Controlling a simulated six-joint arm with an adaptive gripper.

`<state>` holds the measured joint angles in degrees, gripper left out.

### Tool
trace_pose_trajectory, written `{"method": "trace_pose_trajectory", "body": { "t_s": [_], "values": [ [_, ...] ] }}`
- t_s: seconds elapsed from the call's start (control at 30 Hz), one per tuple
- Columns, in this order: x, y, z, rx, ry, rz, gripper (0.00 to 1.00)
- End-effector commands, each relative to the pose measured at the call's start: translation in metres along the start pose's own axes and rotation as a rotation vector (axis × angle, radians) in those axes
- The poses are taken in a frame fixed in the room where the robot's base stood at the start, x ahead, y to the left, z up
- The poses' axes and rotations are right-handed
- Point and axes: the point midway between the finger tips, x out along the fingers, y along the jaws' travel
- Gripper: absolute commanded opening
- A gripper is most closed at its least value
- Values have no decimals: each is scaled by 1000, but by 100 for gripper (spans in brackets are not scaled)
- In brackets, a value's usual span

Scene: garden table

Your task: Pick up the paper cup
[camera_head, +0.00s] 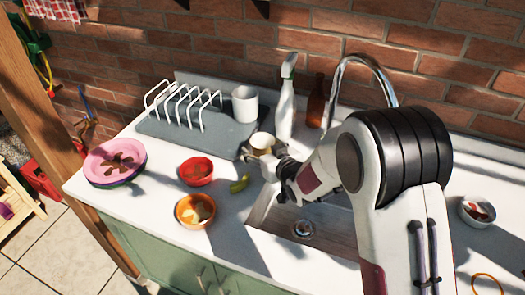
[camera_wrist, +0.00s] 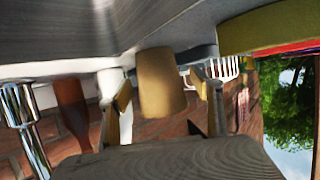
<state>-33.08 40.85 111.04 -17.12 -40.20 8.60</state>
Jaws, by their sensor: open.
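The paper cup (camera_head: 262,142) is tan and stands upright at the front right edge of the grey drying mat. In the wrist view, which is upside down, the cup (camera_wrist: 160,85) is in the middle, between my two fingers. My gripper (camera_head: 268,160) is low over the counter, just in front of the cup, and partly hides it in the head view. In the wrist view my gripper (camera_wrist: 160,92) is open, with a visible gap on each side of the cup. I cannot tell how deep the cup sits between the fingers.
A white cup (camera_head: 244,104) and a rack (camera_head: 182,104) stand on the mat behind. A spray bottle (camera_head: 286,100), brown bottle (camera_head: 316,105) and tap (camera_head: 365,62) are behind right. A red bowl (camera_head: 196,171), orange bowl (camera_head: 195,210) and green pickle-like item (camera_head: 239,184) lie left.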

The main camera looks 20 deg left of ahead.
Motion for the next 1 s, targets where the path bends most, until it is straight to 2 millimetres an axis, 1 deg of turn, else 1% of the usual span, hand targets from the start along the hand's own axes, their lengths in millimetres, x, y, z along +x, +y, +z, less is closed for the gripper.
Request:
{"method": "trace_pose_trajectory", "body": {
  "t_s": [0.03, 0.13, 0.17, 0.67, 0.87, 1.0],
  "values": [
    [0, 0, 0, 0, 0, 0, 62],
    [0, 0, 0, 0, 0, 0, 39],
    [0, 0, 0, 0, 0, 0, 35],
    [-1, 0, -3, 0, 1, 0, 35],
    [-5, 0, -14, 0, 1, -1, 35],
    [-11, 0, -28, -1, 2, 0, 35]
  ]
}}
